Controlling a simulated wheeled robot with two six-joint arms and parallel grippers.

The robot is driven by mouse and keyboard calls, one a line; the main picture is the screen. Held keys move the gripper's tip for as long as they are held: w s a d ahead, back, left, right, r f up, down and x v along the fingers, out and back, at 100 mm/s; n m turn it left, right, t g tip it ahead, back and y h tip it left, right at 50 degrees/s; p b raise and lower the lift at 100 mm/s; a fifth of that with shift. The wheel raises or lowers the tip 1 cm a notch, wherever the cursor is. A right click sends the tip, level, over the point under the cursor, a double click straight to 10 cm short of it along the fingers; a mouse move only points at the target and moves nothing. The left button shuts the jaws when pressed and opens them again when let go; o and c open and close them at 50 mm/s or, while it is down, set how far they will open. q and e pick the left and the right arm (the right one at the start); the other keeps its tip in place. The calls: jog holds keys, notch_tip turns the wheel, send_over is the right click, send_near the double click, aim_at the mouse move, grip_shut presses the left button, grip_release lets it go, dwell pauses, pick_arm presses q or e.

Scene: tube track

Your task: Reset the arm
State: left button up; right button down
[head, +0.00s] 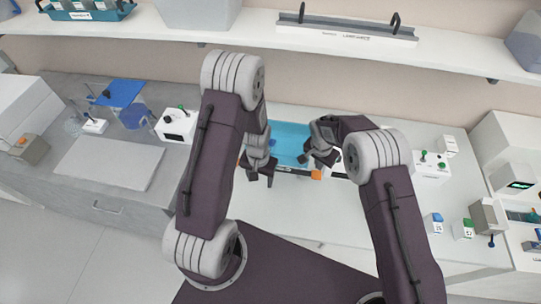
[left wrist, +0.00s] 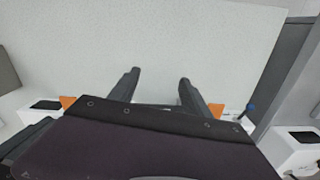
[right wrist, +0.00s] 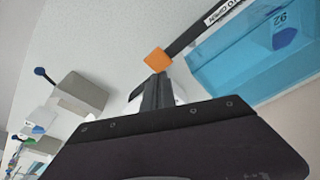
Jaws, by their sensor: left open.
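My left gripper (head: 258,180) is open and empty above the white worktop, at the left front of a blue tray (head: 290,138). Its two spread fingers (left wrist: 160,80) show in the left wrist view with bare white surface beyond them. My arms hide parts of the tray.
Small white devices with green knobs stand left (head: 177,124) and right (head: 430,166) of the tray. A grey panel (head: 110,162) lies on the left counter. A shelf (head: 450,62) runs along the back. The white worktop in front of the tray is mostly clear.

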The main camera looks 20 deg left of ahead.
jog(key=shift+r, duration=0.35)
jog(key=shift+d, duration=0.1)
dwell(0.3)
